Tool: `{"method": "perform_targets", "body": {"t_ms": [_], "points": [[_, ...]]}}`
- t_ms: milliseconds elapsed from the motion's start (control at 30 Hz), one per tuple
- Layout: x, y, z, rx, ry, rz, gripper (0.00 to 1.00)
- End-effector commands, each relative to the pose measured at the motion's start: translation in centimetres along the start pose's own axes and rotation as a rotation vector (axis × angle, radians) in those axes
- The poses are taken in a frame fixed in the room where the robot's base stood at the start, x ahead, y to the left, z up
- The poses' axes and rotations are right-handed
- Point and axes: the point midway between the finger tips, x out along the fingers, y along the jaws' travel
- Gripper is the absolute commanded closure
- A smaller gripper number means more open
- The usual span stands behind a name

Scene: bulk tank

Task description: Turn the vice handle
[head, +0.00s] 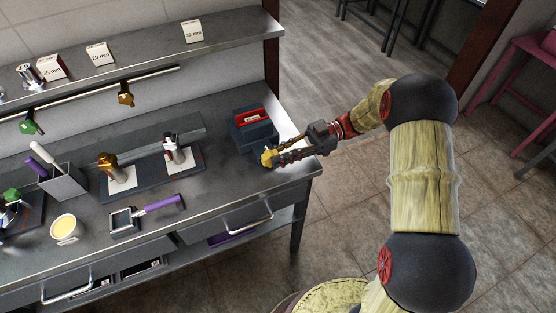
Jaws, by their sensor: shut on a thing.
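My gripper (276,153) reaches in from the right over the bench's right end. Its fingers point left and are shut on a small yellow piece (267,157) at their tips. This piece is at the front of a dark blue block-like body (250,130) with a red top part, which looks like the vice. The yellow piece seems to be its handle, but the fingers partly hide it and the join is too small to make out. I cannot tell how far the handle is turned.
The grey bench (225,190) also holds a purple-handled tool (160,204), two fittings on white cards, a holder (65,183) and a yellow-filled cup (65,228). A shelf (150,50) with labels and a hanging rail runs behind. The bench front right is clear.

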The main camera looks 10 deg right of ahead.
Motion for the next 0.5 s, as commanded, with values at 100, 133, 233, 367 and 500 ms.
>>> {"method": "perform_targets", "body": {"t_ms": [100, 133, 233, 367, 500], "points": [[0.0, 0.07, 0.78, 0.002, 0.085, 0.002, 1.0], [0.01, 0.06, 0.77, 0.002, 0.106, 0.002, 1.0], [0.05, 0.05, 0.85, 0.002, 0.163, 0.002, 1.0], [0.1, 0.03, 0.89, 0.002, 0.22, 0.002, 1.0], [0.12, 0.03, 0.87, 0.001, 0.258, 0.001, 1.0]]}}
